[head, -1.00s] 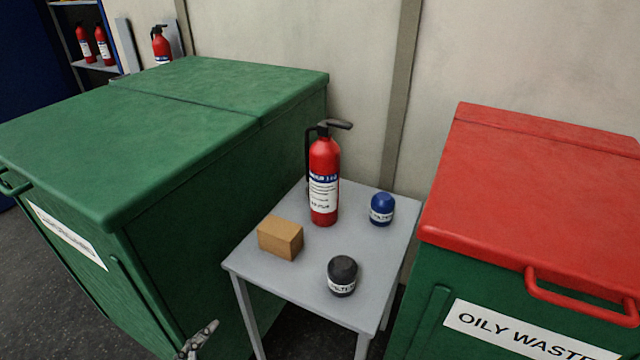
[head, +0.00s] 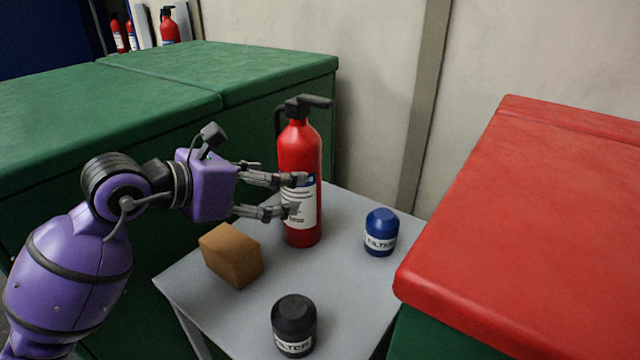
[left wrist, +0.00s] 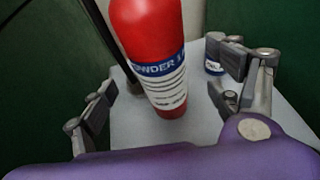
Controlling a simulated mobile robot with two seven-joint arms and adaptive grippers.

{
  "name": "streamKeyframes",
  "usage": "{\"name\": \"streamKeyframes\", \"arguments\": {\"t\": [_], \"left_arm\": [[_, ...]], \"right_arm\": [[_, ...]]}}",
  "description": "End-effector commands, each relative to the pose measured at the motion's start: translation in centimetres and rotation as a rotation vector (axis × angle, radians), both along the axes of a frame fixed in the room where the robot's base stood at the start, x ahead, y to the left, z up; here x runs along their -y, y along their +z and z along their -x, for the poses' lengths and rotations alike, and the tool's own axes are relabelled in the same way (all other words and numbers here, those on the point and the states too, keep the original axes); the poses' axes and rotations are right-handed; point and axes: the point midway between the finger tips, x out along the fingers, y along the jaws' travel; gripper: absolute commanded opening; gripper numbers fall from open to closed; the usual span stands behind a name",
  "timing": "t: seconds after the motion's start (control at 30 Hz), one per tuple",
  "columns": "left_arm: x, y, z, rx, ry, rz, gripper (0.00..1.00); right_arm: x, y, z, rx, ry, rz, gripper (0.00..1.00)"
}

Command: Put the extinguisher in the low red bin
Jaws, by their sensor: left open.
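The red extinguisher (head: 300,160) with a black handle and hose stands upright on the grey table. My left gripper (head: 296,196) is open in front of its label, with fingers at about label height. In the left wrist view the extinguisher (left wrist: 155,60) stands between the two spread fingers (left wrist: 165,105), with a gap on either side. The red-lidded bin (head: 520,220) stands to the right of the table with its lid closed. My right gripper is not in view.
The grey table (head: 345,290) also holds a brown box (head: 231,255), a black filter (head: 294,325) and a blue filter (head: 381,232). A green bin (head: 270,75) stands behind and left. More extinguishers (head: 169,27) are at the far left back.

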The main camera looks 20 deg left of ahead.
Motion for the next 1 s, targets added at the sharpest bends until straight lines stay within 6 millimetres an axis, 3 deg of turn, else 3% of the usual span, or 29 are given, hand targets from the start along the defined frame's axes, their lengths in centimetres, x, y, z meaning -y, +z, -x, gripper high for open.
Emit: {"name": "streamKeyframes", "arguments": {"t": [0.2, 0.37, 0.6, 0.9, 1.0], "left_arm": [[0.6, -0.6, -1.7, 0.004, 0.007, -0.009, 0.83], [1.5, -1.2, -3.2, 0.004, 0.005, -0.008, 0.83], [3.0, -2.5, -6.0, 0.003, 0.005, -0.007, 0.83], [3.3, -2.8, -6.5, 0.003, 0.005, -0.009, 0.83], [3.3, -2.8, -6.4, 0.003, 0.005, -0.009, 0.71]], "right_arm": [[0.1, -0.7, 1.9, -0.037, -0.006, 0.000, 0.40], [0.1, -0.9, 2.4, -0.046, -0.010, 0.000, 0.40], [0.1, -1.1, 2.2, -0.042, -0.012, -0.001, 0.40], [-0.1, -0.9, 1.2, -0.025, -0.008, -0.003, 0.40], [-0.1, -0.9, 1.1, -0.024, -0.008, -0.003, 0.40]]}}
